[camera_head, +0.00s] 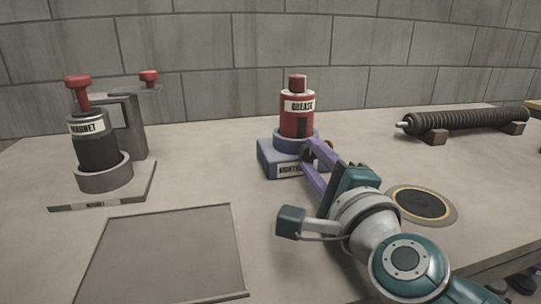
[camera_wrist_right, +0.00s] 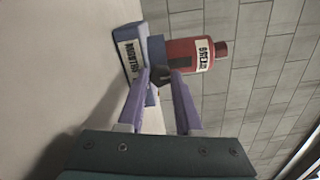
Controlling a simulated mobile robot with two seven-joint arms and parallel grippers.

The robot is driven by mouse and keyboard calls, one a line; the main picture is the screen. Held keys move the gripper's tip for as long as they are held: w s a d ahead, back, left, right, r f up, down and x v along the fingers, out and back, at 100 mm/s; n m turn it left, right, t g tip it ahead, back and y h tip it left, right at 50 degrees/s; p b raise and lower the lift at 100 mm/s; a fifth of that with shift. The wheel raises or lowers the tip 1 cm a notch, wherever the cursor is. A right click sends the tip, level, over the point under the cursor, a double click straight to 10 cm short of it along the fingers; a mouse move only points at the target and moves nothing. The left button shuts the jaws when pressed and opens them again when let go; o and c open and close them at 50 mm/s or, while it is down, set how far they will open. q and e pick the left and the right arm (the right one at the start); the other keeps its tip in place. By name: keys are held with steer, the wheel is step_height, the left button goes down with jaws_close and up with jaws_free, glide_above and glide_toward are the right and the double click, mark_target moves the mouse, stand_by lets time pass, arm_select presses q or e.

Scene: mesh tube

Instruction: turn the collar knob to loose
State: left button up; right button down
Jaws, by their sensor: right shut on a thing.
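A red bottle (camera_head: 296,118) labelled GREASE stands upright in a blue collar (camera_head: 284,143) on a blue block (camera_head: 268,160) with a small label. A small dark collar knob (camera_wrist_right: 162,75) sticks out of the collar's side, toward me. My right gripper (camera_head: 311,154) reaches it from the lower right, its purple fingers on either side of the knob and shut on it. In the wrist view the right gripper (camera_wrist_right: 161,80) hides part of the collar. I cannot read any loose mark on the collar. My left gripper is not in view.
A dark bottle (camera_head: 97,150) with a red top stands in a grey holder at the left, beside a grey post (camera_head: 131,125). A flat square plate (camera_head: 165,250) lies in front. A round dark disc (camera_head: 420,204) and a ribbed tube (camera_head: 465,121) are at the right.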

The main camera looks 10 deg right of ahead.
steer(key=c, duration=0.6)
jaws_free()
steer(key=shift+s, duration=0.15)
steer(key=shift+s, duration=0.35)
steer(key=s+p, duration=0.1)
steer(key=s, duration=0.8)
steer(key=shift+d+p, duration=0.15)
steer(key=shift+p, duration=0.2)
